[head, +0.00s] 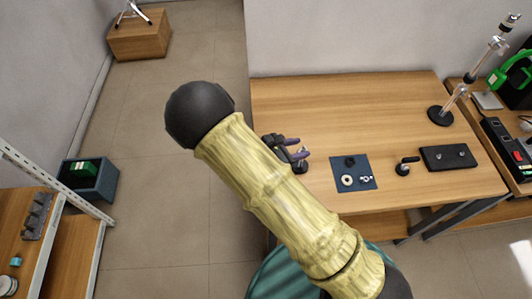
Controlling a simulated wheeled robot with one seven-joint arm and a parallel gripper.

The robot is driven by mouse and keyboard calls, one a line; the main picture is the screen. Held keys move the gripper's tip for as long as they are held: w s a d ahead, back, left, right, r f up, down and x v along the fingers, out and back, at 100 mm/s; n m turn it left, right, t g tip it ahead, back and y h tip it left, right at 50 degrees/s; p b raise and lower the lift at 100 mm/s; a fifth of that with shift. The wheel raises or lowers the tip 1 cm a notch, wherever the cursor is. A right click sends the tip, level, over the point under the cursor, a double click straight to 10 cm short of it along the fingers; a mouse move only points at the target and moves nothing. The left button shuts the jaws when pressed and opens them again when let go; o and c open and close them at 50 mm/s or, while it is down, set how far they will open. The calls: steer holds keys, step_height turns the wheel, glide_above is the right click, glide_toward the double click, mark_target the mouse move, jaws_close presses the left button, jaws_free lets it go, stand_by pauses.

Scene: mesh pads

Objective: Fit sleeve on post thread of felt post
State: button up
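My gripper (303,148) is over the left part of the table, with its two purple fingers apart. I make out no held part between them, though the view is small. A small dark-based piece with a shiny upright part (301,167) stands just below the fingers; I cannot tell whether they touch it or whether it is the felt post. On a blue mesh pad (367,160) to the right lie a pale ring (347,180), small light ring-like parts (366,179) and a black piece (350,161). I cannot tell which is the sleeve.
A black-handled fixture (405,165) and a dark plate with small knobs (447,158) stand on the right of the wooden table (340,100). A stand with a round black base (440,116) is at the back right. The table's back left is clear.

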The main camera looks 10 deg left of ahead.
steer(key=b+v, duration=0.2)
steer(key=v, duration=1.2)
steer(key=shift+a+b, duration=0.25)
steer(key=shift+b, duration=0.05)
steer(key=shift+d, duration=0.1)
steer(key=d+r+m+g+y, duration=0.2)
steer(key=d+m+y, duration=0.1)
steer(key=d+m, duration=0.5)
steer(key=s+d+r+m+g+y, duration=0.1)
steer(key=d+m+y, duration=0.3)
steer(key=d+m, duration=0.5)
steer(key=s+d+r+m+g+y, duration=0.1)
steer(key=d+r+m+g+y, duration=0.2)
steer(key=d+m, duration=0.5)
steer(key=shift+s+d+r+m+y, duration=0.2)
steer(key=shift+s+d+m+y, duration=0.15)
steer(key=shift+d, duration=0.25)
steer(key=shift+w, duration=0.1)
stand_by(0.4)
